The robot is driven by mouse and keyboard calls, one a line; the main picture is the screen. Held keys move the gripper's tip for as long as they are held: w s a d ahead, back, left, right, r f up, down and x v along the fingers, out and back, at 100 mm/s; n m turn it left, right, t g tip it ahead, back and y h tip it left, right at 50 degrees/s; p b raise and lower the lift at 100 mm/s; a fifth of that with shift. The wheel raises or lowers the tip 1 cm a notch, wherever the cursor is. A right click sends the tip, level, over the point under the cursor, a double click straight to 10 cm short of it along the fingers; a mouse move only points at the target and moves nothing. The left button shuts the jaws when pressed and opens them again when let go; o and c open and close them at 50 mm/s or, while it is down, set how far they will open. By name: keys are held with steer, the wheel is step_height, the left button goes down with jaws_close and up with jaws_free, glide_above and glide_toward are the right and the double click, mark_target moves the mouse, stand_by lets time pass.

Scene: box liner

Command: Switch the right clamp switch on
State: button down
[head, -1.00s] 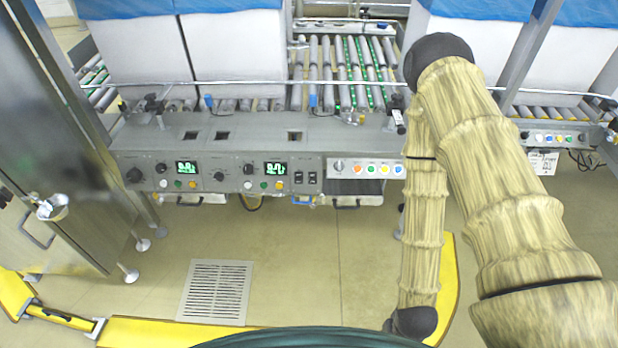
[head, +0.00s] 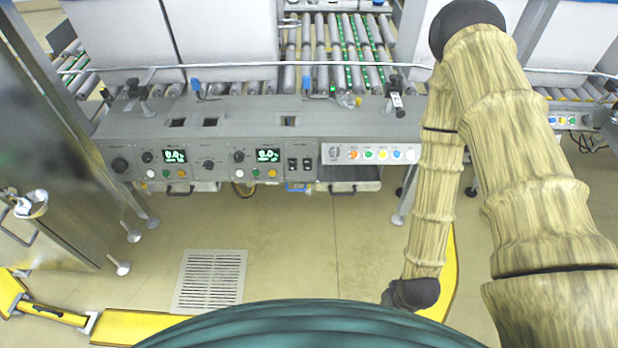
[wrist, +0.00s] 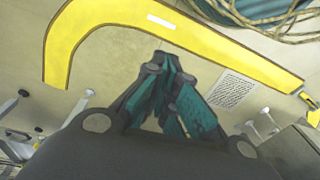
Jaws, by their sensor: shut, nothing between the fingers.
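On the grey control panel (head: 225,163) in the head view are two dark rocker switches side by side, a left one (head: 292,165) and a right one (head: 307,165). Their labels are too small to read, and I cannot tell their positions. My gripper (wrist: 166,62) shows in the wrist view with teal finger pads. It is shut and empty, over the floor and apart from the panel. The head view does not show the gripper.
Right of the switches is a row of coloured buttons (head: 375,154). A roller conveyor (head: 325,50) lies behind the panel. A metal cabinet (head: 45,150) stands at left. A yellow curved floor barrier (wrist: 85,22) and a floor grate (head: 210,280) lie in front; open floor lies between.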

steer(key=w+a+f+n+t+y+b, duration=0.2)
steer(key=w+a+n+b, duration=0.1)
steer(key=w+b, duration=0.4)
steer(key=w+a+f+n+t+y+b, duration=0.1)
steer(key=w+a+n+t+b, duration=0.2)
steer(key=w+b, duration=0.45)
steer(key=w+a+f+n+y+b, duration=0.2)
steer(key=w+n+b, duration=0.2)
steer(key=w, duration=0.6)
steer(key=w+a+r+n+t+y+b, duration=0.3)
steer(key=w+a+r+n+y+b, duration=0.2)
steer(key=w+r+n+b, duration=0.4)
steer(key=w+a+n+b, duration=0.1)
steer(key=w+n+b, duration=0.3)
steer(key=b, duration=0.4)
steer(key=shift+r+t+b, duration=0.35)
steer(key=shift+t+b, duration=0.05)
